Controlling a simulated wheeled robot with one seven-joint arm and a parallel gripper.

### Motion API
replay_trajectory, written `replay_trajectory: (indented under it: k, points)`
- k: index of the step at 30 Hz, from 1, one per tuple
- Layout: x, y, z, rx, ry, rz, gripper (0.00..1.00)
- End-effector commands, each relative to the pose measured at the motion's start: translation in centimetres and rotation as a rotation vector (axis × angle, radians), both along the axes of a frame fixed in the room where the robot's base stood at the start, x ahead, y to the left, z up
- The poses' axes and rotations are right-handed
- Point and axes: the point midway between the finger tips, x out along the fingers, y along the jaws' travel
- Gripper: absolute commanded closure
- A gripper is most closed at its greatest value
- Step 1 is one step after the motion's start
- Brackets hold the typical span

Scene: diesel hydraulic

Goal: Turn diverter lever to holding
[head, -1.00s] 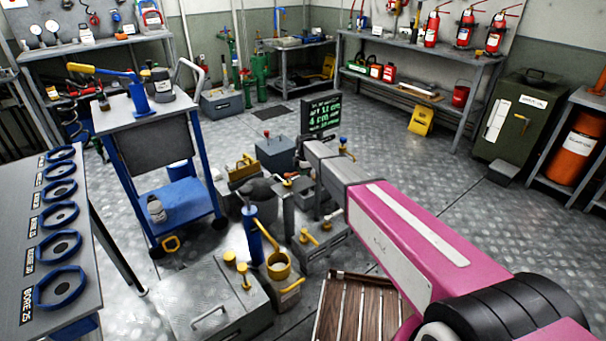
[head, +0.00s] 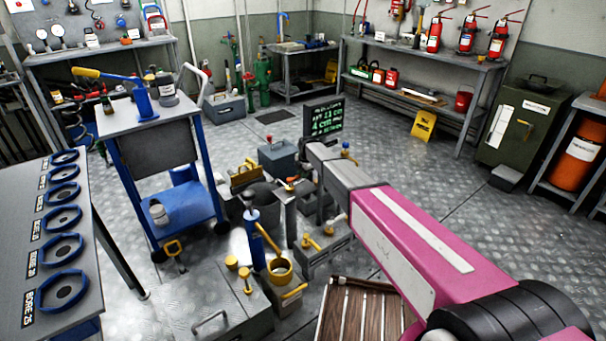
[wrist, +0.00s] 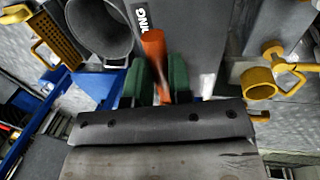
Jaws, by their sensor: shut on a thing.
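The diverter lever is an orange bar (wrist: 153,50), seen in the wrist view against a grey panel (wrist: 190,50). My gripper (wrist: 157,82) has green fingers on both sides of the bar and is shut on it. A dark label (wrist: 140,16) ending in "ING" is on the panel beside the lever's upper end; the rest of the label is cut off. In the head view, a small orange piece (head: 291,181) shows left of my arm's end. My arm hides most of the gripper there.
A grey bucket (wrist: 98,28) and yellow fittings (wrist: 262,82) flank the lever in the wrist view. Open floor lies right of my arm.

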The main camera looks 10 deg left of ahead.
Motion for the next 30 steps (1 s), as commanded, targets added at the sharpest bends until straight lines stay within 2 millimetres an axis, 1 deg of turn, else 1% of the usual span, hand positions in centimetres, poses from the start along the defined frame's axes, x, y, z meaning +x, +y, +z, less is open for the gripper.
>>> replay_trajectory:
  k: [3,4,5,6,14,17,20,30]
  points:
    - [0.1,0.1,0.0,0.001,-0.003,0.005,1.0]
    - [0.1,0.1,0.0,0.001,-0.003,0.005,0.71]
    - [0.1,0.1,0.0,0.001,-0.003,0.005,0.61]
    - [0.1,0.1,0.0,0.001,-0.003,0.004,0.55]
    - [0.0,0.1,0.1,0.001,-0.002,0.002,0.55]
    - [0.0,0.0,0.6,0.001,-0.002,0.001,0.55]
    - [-0.2,-0.2,1.7,0.002,-0.003,0.001,0.55]
    - [-1.0,-1.2,7.8,0.001,-0.003,0.002,0.55]
